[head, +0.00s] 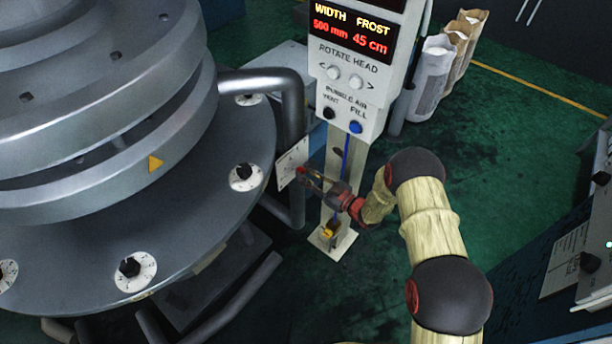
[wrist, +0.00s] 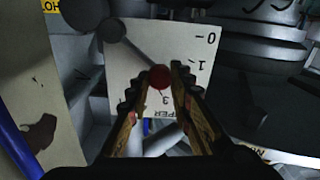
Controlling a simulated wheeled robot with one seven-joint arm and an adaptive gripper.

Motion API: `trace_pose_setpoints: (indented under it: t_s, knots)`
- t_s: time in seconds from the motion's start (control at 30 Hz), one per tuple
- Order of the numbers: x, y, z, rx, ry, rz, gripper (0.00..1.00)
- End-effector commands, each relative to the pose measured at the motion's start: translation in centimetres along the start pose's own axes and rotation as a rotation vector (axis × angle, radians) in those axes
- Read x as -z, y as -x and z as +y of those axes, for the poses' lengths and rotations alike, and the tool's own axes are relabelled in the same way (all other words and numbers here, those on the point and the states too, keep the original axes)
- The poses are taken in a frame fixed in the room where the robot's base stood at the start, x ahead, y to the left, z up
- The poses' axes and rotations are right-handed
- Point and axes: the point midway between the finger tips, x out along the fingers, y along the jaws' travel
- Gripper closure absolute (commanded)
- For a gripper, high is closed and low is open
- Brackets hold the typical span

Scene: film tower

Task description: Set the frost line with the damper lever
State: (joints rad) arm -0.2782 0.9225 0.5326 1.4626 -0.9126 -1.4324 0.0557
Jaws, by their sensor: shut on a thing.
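The damper lever shows in the wrist view as a thin rod running from a round pivot to a red knob (wrist: 160,76). The knob sits between the fingertips of my gripper (wrist: 160,88), which is shut on it. Behind it is a white scale plate (wrist: 133,58) with numbers, seen upside down; the knob lies near the 3. In the head view my gripper (head: 310,178) reaches left to the scale plate (head: 291,163). The display panel (head: 352,32) reads width 500 mm and frost 45 cm.
The large round metal die (head: 100,230) with dial knobs fills the left. A bent pipe (head: 270,82) runs close above the scale plate. The panel's post (head: 340,165) stands right behind my gripper. Sacks (head: 465,35) stand at the back; green floor (head: 520,130) is open at right.

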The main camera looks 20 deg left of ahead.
Motion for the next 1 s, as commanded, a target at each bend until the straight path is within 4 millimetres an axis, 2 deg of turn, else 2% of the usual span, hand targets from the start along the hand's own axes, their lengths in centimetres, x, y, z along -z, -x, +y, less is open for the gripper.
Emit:
trace_pose_setpoints:
  t_s: [0.7,1.0]
  knots:
    - [2.2,0.0,3.6,-0.002,-0.469,0.001,1.0]
    - [2.4,0.0,4.4,-0.001,-0.574,0.002,1.0]
